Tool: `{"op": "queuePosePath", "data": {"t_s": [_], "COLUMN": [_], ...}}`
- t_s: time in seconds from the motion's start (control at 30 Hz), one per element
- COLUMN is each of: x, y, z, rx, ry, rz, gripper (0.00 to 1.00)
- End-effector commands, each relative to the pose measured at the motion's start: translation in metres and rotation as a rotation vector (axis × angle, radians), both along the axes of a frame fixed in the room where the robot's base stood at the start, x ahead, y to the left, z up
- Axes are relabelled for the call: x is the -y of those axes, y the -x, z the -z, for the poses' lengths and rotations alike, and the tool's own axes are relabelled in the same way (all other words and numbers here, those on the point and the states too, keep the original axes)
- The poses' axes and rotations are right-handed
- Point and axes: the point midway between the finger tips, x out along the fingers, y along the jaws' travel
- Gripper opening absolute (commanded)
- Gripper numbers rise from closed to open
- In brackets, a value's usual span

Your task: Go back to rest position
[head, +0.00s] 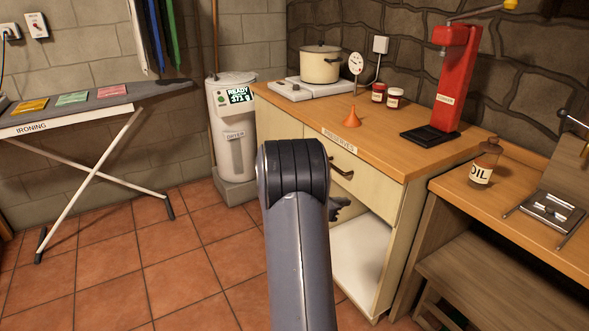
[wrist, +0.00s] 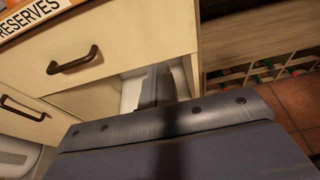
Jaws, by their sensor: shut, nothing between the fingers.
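My gripper (head: 341,208) shows in the head view as a small dark tip behind my raised grey arm. It is in front of the open lower compartment of the cream cabinet (head: 395,225). Most of it is hidden by the arm. In the wrist view the dark fingers of my gripper (wrist: 156,88) are shut, with nothing visible between them. They are near the cabinet opening, below a drawer front with a dark handle (wrist: 73,62). I cannot tell whether they touch anything.
The wooden counter holds a pot (head: 320,66), an orange funnel (head: 352,117), jars (head: 395,98) and a red corker (head: 453,80). An oil bottle (head: 484,165) stands on the bench at right. An ironing board (head: 75,108) stands at left. The tiled floor (head: 150,250) between is clear.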

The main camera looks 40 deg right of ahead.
Motion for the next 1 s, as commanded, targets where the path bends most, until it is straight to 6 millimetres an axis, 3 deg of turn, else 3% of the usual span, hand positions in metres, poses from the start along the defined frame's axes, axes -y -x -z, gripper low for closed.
{"op": "queuePosePath", "data": {"t_s": [0.27,0.43,1.0], "x": [0.0,0.01,0.104], "y": [0.0,0.003,0.03], "z": [0.0,0.004,0.031], "rx": [0.0,0.0,0.0], "ry": [0.0,0.0,0.0], "rz": [0.001,0.004,0.003], "gripper": [0.0,0.0,0.0]}}
